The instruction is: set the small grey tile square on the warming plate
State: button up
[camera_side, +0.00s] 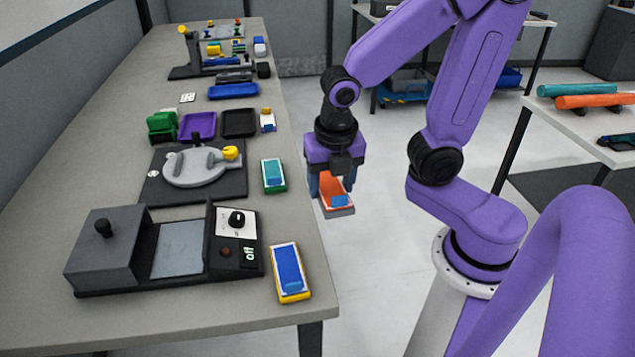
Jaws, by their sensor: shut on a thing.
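My gripper (331,188) is just off the right edge of the bench and points down. It is shut on a small block with a grey edge (341,212), an orange upper face and a blue patch at its near end. The fingers hide part of this block. I take it to be the small grey tile. The warming plate (179,249) is a flat grey-blue panel in a dark unit at the front of the bench. Its surface looks bare. My gripper is to its right and farther back, apart from it.
A dark box with a knob (103,240) flanks the plate on its left. A control panel (236,222) reading "off" flanks its right. A yellow-blue block (290,273) and a green block (273,175) lie near the bench edge. A round grey fixture (195,172) stands behind.

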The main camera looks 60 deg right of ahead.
jog(key=shift+s+d+r, duration=0.1)
jog(key=shift+s+r, duration=0.15)
jog(key=shift+s, duration=0.3)
jog(key=shift+s+d+r, duration=0.1)
jog(key=shift+s+r, duration=0.15)
jog(key=shift+s, duration=0.3)
jog(key=w+a+r, duration=0.2)
jog(key=w+a, duration=0.5)
jog(key=a, duration=0.1)
send_over(180, 246)
jog(key=shift+m, duration=0.4)
jog(key=f, duration=0.9)
jog(key=shift+s, duration=0.35)
jog(key=shift+w+a+f, duration=0.15)
jog(key=shift+f, duration=1.6)
jog(key=shift+f, duration=0.2)
